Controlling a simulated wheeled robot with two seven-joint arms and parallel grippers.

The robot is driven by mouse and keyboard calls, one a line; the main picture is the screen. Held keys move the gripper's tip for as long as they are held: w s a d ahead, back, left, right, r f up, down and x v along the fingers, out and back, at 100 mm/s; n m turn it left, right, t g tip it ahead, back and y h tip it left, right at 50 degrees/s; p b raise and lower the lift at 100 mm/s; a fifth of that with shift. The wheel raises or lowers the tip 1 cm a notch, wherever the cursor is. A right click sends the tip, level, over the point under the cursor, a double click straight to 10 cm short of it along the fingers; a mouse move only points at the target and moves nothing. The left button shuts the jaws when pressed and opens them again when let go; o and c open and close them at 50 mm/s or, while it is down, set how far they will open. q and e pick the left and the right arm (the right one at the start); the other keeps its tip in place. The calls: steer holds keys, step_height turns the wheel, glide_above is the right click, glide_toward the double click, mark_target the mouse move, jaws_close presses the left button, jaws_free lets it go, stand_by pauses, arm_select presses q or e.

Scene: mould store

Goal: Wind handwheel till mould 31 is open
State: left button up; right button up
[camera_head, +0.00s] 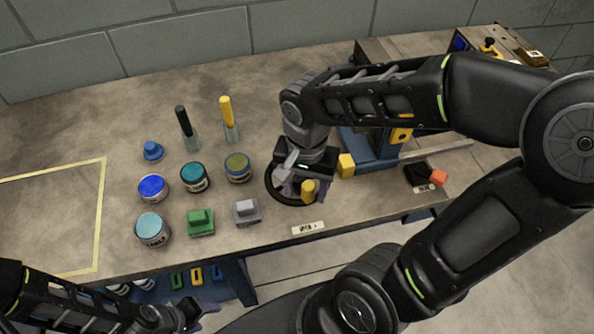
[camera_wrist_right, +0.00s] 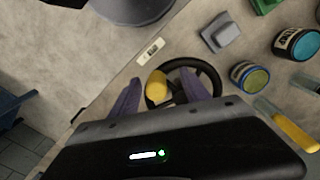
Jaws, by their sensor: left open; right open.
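The handwheel (camera_head: 270,187) is a black ring with an upright yellow knob (camera_head: 308,192), near the front edge of the bench. My right gripper (camera_head: 304,188) is open above the wheel, its fingers on either side of the knob. In the right wrist view, the knob (camera_wrist_right: 157,84) shows between the fingertips (camera_wrist_right: 160,82), with the wheel rim (camera_wrist_right: 213,78) around it; contact cannot be told. A blue vice-like mould frame (camera_head: 368,158) with yellow blocks stands right of the wheel, partly hidden by my right arm. My left gripper (camera_head: 193,314) is open and empty, low at the left, off the bench.
Left of the wheel stand several jars, a green block (camera_head: 201,222), a grey block (camera_head: 246,211) and two brushes (camera_head: 230,120). A small label (camera_head: 308,228) lies in front of the wheel, too small to read. An orange-tipped black item (camera_head: 420,175) is at right. A yellow-taped area (camera_head: 100,215) is clear.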

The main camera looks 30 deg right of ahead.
step_height(320, 180, up, 8)
steer(key=p, duration=0.6)
steer(key=shift+r, duration=0.25)
steer(key=shift+f, duration=0.1)
